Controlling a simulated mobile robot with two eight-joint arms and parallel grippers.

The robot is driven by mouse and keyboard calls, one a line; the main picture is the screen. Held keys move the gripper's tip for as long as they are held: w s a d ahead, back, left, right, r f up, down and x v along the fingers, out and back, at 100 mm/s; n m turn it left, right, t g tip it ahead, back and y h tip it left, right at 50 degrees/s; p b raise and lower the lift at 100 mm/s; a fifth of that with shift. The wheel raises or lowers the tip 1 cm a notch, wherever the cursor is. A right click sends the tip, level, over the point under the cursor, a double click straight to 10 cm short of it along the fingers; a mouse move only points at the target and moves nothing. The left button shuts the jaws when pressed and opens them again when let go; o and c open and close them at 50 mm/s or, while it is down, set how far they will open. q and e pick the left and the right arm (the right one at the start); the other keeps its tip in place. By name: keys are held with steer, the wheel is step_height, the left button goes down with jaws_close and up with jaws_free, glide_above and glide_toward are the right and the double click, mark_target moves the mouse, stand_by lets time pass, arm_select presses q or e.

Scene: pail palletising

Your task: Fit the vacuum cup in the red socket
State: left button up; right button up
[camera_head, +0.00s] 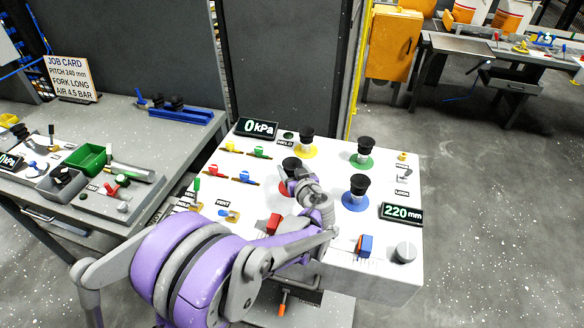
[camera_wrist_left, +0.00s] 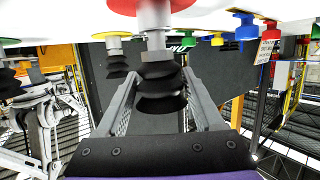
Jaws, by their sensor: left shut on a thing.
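The red socket (camera_wrist_left: 124,6) is a red disc on the white panel top (camera_head: 330,240); it is mostly hidden by my arm in the head view. The vacuum cup (camera_wrist_left: 158,75) has black bellows and a pale grey stem. Its black top shows in the head view (camera_head: 291,163). My left gripper (camera_head: 303,186) is shut on the cup, with a finger on each side of the bellows in the wrist view (camera_wrist_left: 160,92). The stem lines up with the red disc and appears to meet it; I cannot tell whether it is fully seated. My right gripper is not in view.
Black cups stand on the yellow (camera_head: 306,138), green (camera_head: 363,150) and blue (camera_head: 357,188) sockets close by. A display reading 220 mm (camera_head: 402,213), a grey knob (camera_head: 405,252) and small coloured valves crowd the panel. A side bench (camera_head: 130,125) stands at left.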

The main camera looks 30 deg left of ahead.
arm_select(q)
steer(key=shift+f+b, duration=0.35)
steer(key=shift+f, duration=0.35)
steer(key=o, duration=1.4)
steer(key=v, duration=1.1)
steer(key=shift+w, duration=0.1)
